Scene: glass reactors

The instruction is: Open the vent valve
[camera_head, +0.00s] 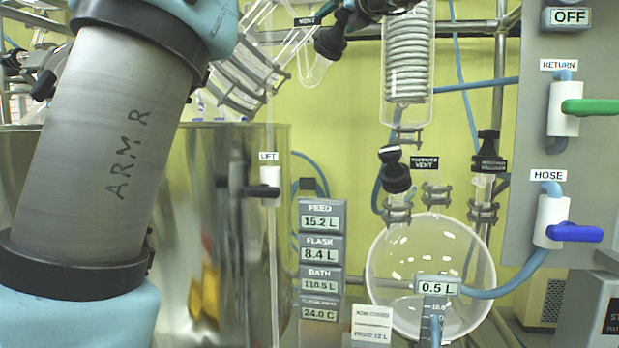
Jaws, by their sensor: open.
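A black label reading VENT (306,20) is at the top middle. A black knob (330,42) sits just right of it, on slanted glassware. A second black label, whose lower word reads VENT (424,162), is lower down. A black knob (395,172) stands left of this label, tilted above a metal clamp. I cannot tell from the picture whether either knob is open or shut. My arm, marked ARM R (105,155), crosses the left side and leaves the frame at the top. My gripper is not in view.
A round glass flask (390,262) hangs below the lower knob, behind a 0.5 L display (437,288). A glass coil condenser (408,55) is above. A grey panel at right carries a green RETURN handle (590,107) and a blue HOSE handle (575,233). A metal bath (235,140) is behind my arm.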

